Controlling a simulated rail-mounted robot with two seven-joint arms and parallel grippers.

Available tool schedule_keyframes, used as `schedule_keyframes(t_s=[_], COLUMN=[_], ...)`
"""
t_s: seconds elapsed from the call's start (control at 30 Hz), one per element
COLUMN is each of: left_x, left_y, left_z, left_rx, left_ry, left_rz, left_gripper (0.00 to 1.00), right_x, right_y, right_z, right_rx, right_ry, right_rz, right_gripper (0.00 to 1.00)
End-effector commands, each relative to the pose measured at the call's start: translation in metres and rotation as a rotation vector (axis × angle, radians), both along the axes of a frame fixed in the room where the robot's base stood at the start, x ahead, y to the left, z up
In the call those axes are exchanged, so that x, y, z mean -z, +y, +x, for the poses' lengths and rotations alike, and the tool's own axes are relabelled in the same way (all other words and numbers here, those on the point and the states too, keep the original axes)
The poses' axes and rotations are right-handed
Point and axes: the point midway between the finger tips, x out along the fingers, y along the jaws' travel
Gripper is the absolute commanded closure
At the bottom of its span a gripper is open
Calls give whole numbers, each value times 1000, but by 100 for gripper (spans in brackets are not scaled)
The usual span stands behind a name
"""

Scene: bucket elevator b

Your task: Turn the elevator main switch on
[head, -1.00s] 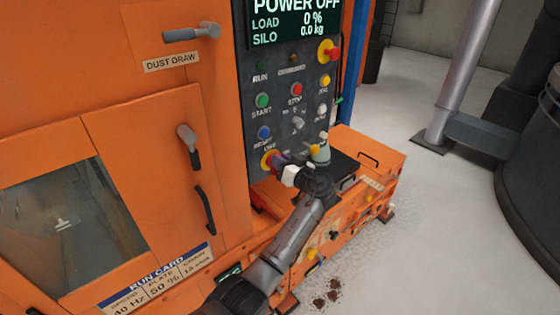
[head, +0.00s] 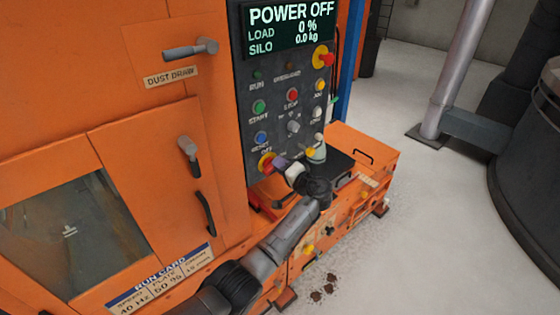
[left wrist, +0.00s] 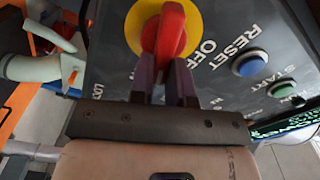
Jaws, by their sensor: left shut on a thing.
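The main switch is a red knob on a round yellow plate (head: 264,161) at the bottom left of the dark control panel. In the left wrist view the red knob (left wrist: 171,32) is large, with the word OFF beside it. My left gripper (head: 281,163) is at the knob, its dark fingers hiding part of it. In the left wrist view the two fingers of my left gripper (left wrist: 163,78) are shut on the knob's grip. The display (head: 290,27) reads POWER OFF. My right gripper does not show.
A blue reset button (head: 261,138) and a green start button (head: 258,107) sit above the switch. A red-on-yellow button (head: 322,57) is at upper right. An orange box (head: 365,147) stands low at right.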

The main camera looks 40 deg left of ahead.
Motion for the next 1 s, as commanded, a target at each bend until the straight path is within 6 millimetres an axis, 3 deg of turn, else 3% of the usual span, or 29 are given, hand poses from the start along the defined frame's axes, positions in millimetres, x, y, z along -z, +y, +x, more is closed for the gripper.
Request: schedule_keyframes(t_s=[0.43, 1.0], left_x=[3, 6], left_y=[0, 0], left_z=[1, 1], left_rx=[0, 0], left_ry=[279, 359], left_rz=[60, 77], left_gripper=[100, 100], right_x=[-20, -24], right_y=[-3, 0], right_z=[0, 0], right_rx=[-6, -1], right_ry=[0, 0], right_rz=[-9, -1], right_gripper=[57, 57])
